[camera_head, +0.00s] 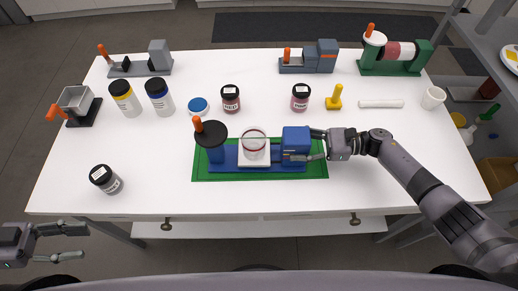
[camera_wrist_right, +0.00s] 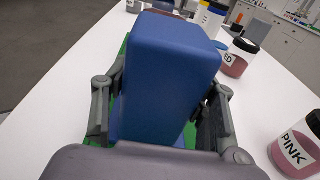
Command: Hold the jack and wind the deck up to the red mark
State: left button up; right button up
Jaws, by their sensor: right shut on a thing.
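The blue jack (camera_head: 218,156) stands on a green mat (camera_head: 318,172) near the table's front. A black crank disc (camera_head: 211,134) with an orange knob (camera_head: 198,123) tops its left end. Its white deck (camera_head: 254,162) sits low in the middle and bears a glass jar (camera_head: 254,148). A blue block (camera_head: 296,140) forms the right end. My right gripper (camera_head: 313,145) is shut on this block, which shows between the fingers in the right wrist view (camera_wrist_right: 165,60). I cannot make out the red mark. My left gripper (camera_head: 82,242) is open and empty, off the table's front left edge.
A dark jar (camera_head: 105,179) stands at the front left. Behind the jack are a blue-lidded jar (camera_head: 198,106), two red-pink jars (camera_head: 231,98) (camera_head: 300,97) and a yellow stamp-like piece (camera_head: 334,98). Several hand-cranked devices line the back. The table between the dark jar and jack is clear.

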pick_arm(q)
jog(key=w+d+m+g+h, duration=0.1)
jog(key=w+d+m+g, duration=0.2)
jog(key=d+m+g, duration=0.7)
jog(key=m+t+y, duration=0.8)
jog(key=m+y, duration=0.7)
jog(key=m, duration=0.6)
send_near(196, 118)
notch_tip(196, 118, down, 11)
jog(key=shift+w+d+f, duration=0.1)
jog(key=shift+f, duration=0.15)
jog(key=shift+c, duration=0.3)
grip_shut()
